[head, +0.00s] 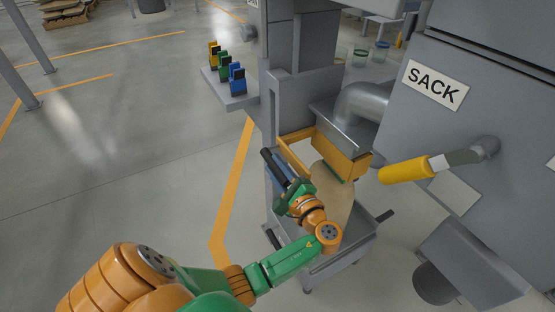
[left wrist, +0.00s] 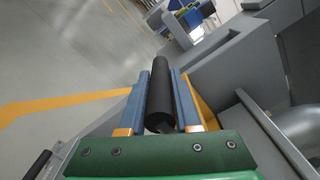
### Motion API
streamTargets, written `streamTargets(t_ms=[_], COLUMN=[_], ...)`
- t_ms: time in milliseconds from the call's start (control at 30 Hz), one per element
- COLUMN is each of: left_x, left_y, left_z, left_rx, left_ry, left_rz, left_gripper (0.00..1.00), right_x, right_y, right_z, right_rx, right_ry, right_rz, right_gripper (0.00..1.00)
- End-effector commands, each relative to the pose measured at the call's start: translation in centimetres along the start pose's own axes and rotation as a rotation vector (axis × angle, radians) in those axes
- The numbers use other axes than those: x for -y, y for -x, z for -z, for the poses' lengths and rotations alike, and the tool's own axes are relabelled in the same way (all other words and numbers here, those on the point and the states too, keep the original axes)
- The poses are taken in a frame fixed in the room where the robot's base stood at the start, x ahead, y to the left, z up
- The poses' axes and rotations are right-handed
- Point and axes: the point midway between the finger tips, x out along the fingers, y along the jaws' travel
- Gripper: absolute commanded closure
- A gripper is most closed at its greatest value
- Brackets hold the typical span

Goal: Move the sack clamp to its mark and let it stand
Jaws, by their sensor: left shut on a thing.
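My left gripper (head: 277,170) is shut on a black cylindrical handle (head: 268,157) beside the filling spout. In the left wrist view the black handle (left wrist: 160,90) lies lengthwise between the two blue fingers. Next to it are the yellow-orange bars of what looks like the sack clamp (head: 342,152), under the grey spout. How the handle joins these bars is hidden by my gripper. A tan sack (head: 337,200) hangs below the bars, partly behind my wrist. A small green strip (head: 347,181) shows at the bars' lower edge; I cannot tell whether it is the mark. My right gripper is not in view.
A grey machine with a SACK label (head: 436,85) and a yellow-handled lever (head: 405,171) stands at the right. A grey cart (head: 342,249) is under the sack. A side shelf (head: 236,101) holds several coloured clips.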

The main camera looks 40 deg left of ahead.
Motion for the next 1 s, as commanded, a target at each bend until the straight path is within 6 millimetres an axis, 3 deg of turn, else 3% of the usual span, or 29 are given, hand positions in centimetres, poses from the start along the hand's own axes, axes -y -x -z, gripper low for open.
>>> streamTargets(t_ms=[33, 67, 133, 167, 467, 800, 1000], left_x=[0.7, 0.7, 0.7, 0.6, 0.4, 0.4, 0.4], left_y=[-0.2, -0.2, -0.1, -0.1, 0.3, 6.5, 7.0], left_z=[-0.3, -0.3, -0.3, -0.3, -0.1, -0.1, -0.2], left_rx=[0.008, 0.008, 0.008, 0.008, 0.004, 0.004, 0.007], left_ry=[0.012, 0.012, 0.011, 0.010, 0.007, 0.008, 0.008], left_rz=[0.012, 0.013, 0.012, 0.011, 0.007, 0.007, 0.008], left_gripper=[1.00, 0.61, 0.42, 0.39, 0.39, 0.39, 0.39], right_x=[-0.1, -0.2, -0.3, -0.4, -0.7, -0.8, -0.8], right_y=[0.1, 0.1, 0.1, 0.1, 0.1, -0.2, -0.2], right_z=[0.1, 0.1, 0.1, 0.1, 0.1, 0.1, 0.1], right_rx=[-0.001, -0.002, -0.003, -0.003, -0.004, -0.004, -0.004], right_ry=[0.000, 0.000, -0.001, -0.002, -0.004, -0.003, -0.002], right_rz=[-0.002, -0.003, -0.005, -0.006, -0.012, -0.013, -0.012], right_gripper=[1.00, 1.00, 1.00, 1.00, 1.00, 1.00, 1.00])
